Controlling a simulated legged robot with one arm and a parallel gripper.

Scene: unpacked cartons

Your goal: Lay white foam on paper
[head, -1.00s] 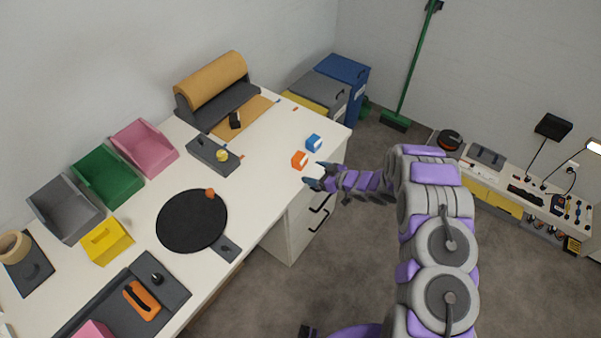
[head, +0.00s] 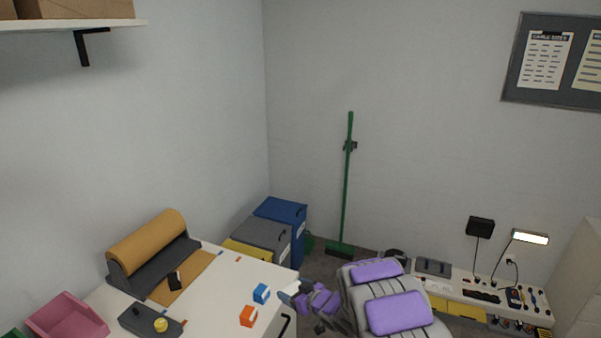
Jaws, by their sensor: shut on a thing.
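Brown paper (head: 190,277) lies on the white bench, drawn out from a brown roll (head: 147,241) in a dark holder. A small black object (head: 174,281) sits on the paper. My gripper (head: 289,295) is small in view at the bench's right edge, just right of a blue-and-white box. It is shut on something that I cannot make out. I cannot pick out any white foam for certain. The paper lies to the left of my gripper, across the bench top.
The blue-and-white box (head: 261,293) and an orange-and-white box (head: 248,316) stand on the bench between gripper and paper. Lidded bins (head: 281,212) stand behind the bench.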

